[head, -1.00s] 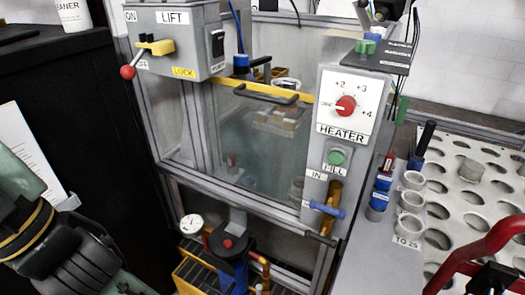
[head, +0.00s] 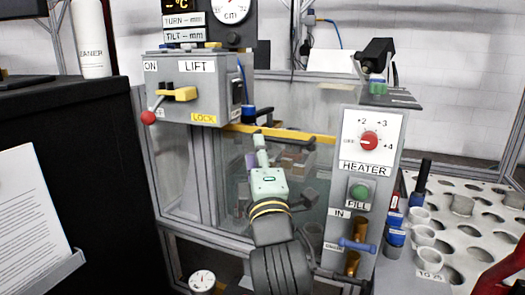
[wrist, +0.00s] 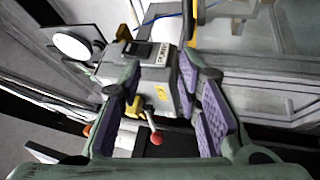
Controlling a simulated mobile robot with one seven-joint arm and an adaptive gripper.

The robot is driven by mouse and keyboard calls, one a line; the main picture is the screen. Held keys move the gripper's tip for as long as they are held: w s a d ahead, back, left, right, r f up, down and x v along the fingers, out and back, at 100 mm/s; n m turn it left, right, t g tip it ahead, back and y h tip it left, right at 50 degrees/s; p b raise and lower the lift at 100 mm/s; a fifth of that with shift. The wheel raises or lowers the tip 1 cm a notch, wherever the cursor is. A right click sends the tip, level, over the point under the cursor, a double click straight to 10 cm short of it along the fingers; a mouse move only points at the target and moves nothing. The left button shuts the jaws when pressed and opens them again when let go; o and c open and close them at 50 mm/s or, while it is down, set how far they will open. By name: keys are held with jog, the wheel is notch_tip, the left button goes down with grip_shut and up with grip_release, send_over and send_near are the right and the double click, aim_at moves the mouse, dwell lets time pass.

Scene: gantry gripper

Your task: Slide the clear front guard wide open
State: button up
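The clear front guard (head: 232,178) is a see-through panel below a yellow bar (head: 315,137) on the grey machine, between the lift box and the heater panel. It looks closed in the head view. My gripper (head: 258,138) is in front of the guard's upper part, its tip near the yellow bar.
The grey lift box (head: 193,88) with its red-knobbed lever (head: 149,117) is left of the guard. The heater panel (head: 368,150) with dial, green button and blue tap (head: 357,245) is to the right. A perforated rack (head: 450,235) is further right; a black cabinet (head: 70,150) stands left.

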aim_at(279, 142)
jog(key=d+f+h, duration=0.2)
jog(key=d+h, duration=0.1)
jog(key=d, duration=0.1)
jog(key=shift+g, duration=0.4)
jog(key=w+p, duration=0.1)
jog(key=w, duration=0.2)
jog(key=w+p, duration=0.2)
jog(key=w, duration=0.2)
jog(key=w+r+p, duration=0.1)
jog(key=w, duration=0.3)
jog(key=shift+a+r, duration=0.1)
grip_shut()
